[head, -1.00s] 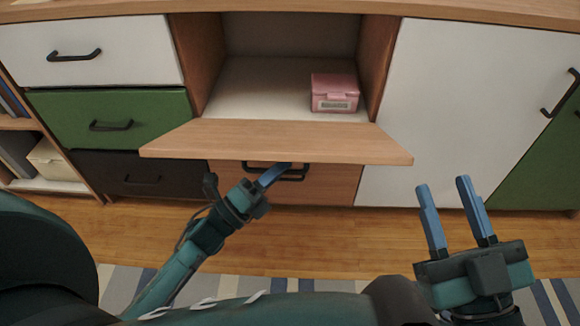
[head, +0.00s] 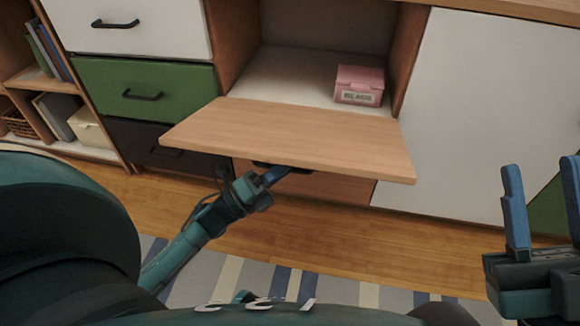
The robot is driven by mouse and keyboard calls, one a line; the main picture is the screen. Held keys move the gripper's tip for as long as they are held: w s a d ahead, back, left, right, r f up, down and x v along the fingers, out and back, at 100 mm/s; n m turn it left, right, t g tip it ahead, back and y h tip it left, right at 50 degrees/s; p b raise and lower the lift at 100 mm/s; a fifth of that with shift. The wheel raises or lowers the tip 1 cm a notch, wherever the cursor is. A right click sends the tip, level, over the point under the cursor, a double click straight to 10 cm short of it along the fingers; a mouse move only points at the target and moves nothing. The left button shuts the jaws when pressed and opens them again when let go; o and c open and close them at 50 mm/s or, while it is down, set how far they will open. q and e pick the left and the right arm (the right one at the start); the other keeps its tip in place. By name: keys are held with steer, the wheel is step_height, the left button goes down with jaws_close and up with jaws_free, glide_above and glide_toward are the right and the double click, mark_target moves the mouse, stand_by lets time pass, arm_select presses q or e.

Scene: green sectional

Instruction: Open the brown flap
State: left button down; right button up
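The brown flap (head: 295,135) is folded down and sticks out from the cabinet roughly level, with the compartment behind it open. My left gripper (head: 272,178) is under the flap's front edge, by the dark handle (head: 285,168); its blue fingers look close together. The flap hides part of the handle, so I cannot tell whether the fingers hold it. My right gripper (head: 543,205) is at the right edge, its two blue fingers apart and pointing up, with nothing between them.
A pink box (head: 359,84) sits inside the open compartment. White, green and black drawers (head: 145,92) are to the left, with a shelf of books beyond. A white door (head: 470,115) is to the right. Wood floor and a striped rug lie below.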

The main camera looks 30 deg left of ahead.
arm_select(q)
steer(key=shift+s+d+r, duration=0.1)
steer(key=shift+s+r, duration=0.05)
steer(key=c, duration=1.5)
jaws_free()
arm_select(e)
steer(key=shift+s+y, duration=0.1)
steer(key=shift+y, duration=0.2)
steer(key=shift+r, duration=0.1)
